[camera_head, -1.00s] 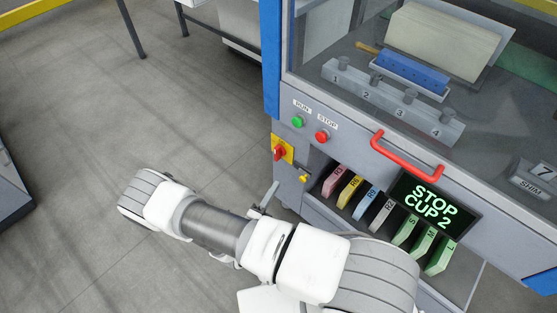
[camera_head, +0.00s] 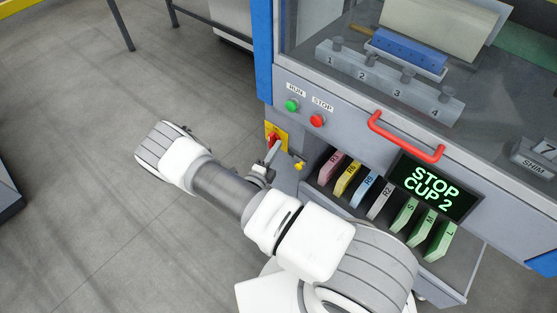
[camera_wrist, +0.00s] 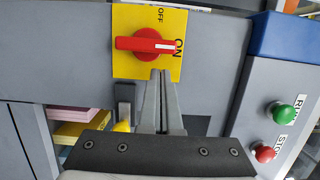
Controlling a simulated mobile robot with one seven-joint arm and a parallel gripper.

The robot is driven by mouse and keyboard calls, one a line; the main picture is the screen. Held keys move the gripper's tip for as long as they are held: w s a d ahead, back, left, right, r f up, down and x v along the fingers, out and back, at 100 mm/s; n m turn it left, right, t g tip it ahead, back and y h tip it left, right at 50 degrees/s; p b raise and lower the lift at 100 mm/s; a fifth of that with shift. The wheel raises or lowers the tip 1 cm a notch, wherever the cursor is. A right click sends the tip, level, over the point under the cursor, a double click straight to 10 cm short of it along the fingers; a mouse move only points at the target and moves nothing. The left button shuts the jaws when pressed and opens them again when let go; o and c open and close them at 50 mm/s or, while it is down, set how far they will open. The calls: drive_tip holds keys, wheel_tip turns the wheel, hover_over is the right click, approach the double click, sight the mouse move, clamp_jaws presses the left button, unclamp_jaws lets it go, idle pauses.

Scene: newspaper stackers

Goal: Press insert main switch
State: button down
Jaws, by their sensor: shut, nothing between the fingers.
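The main switch is a red rotary handle (camera_wrist: 146,44) on a yellow plate (camera_wrist: 122,66) marked OFF and ON. In the wrist view the white mark on the handle lies at its ON end. In the head view the plate (camera_head: 284,145) sits on the machine's front below the RUN and STOP buttons, its handle partly covered by my gripper. My gripper (camera_wrist: 160,74) is shut and empty.
The green RUN button (camera_head: 292,105) and red STOP button (camera_head: 317,121) are close by. A yellow knob (camera_head: 299,166) sits below the switch. Several coloured labelled slabs stand in the shelf under a red handle bar (camera_head: 405,138). A screen (camera_head: 434,187) reads STOP CUP 2.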

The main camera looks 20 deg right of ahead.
drive_tip(key=shift+w+a, duration=0.35)
drive_tip(key=shift+w, duration=0.2)
